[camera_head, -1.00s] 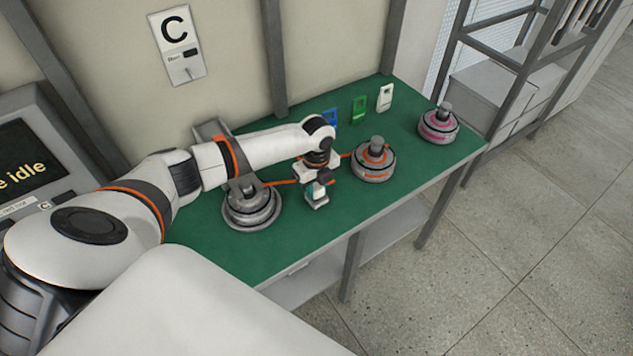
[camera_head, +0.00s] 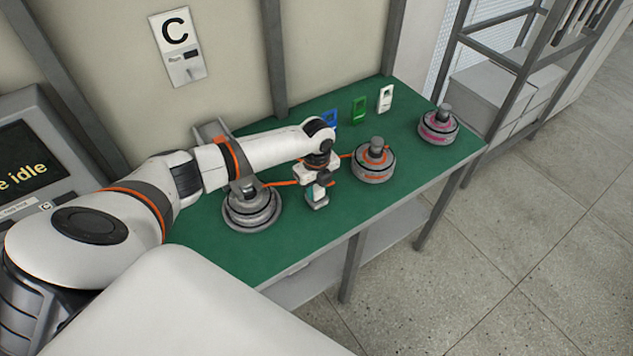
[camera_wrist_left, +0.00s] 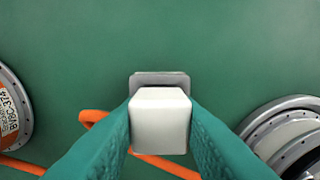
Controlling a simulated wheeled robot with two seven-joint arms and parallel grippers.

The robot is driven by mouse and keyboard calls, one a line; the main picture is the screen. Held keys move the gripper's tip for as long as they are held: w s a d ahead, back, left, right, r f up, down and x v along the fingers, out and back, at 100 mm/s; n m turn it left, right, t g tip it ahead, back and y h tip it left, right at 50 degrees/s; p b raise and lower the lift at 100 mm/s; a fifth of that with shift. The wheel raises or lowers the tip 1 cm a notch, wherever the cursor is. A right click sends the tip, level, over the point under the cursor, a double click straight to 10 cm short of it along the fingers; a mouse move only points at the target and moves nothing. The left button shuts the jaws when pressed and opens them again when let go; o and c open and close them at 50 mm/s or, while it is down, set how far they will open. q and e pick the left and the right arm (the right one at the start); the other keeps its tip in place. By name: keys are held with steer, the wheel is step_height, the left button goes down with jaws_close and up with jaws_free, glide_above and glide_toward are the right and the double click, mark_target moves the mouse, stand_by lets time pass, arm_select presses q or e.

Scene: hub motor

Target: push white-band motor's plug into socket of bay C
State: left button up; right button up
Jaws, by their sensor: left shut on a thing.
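My left gripper (camera_head: 318,188) hangs over the green bench top (camera_head: 278,245). In the left wrist view its teal fingers (camera_wrist_left: 160,125) are shut on a white block-shaped plug (camera_wrist_left: 160,122). A grey plate (camera_wrist_left: 160,78) shows just beyond the plug; whether they touch cannot be told. A grey motor (camera_head: 250,208) with pale bands sits left of the gripper, partly behind my arm. Orange cable (camera_wrist_left: 97,117) runs beneath the plug; its ends are partly hidden. My right gripper is not in view.
An orange-band motor (camera_head: 373,160) stands close right of the gripper, a pink-band motor (camera_head: 438,124) farther right. Blue (camera_head: 329,119), green (camera_head: 359,110) and white (camera_head: 385,98) cards stand along the back. The bench front is clear. A screen (camera_head: 30,160) stands at left.

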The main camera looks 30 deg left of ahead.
mark_target(317, 187)
arm_select(q)
steer(key=o, duration=1.2)
steer(key=shift+f, duration=0.1)
step_height(317, 187, up, 12)
steer(key=shift+r+b, duration=0.1)
steer(key=shift+b, duration=0.55)
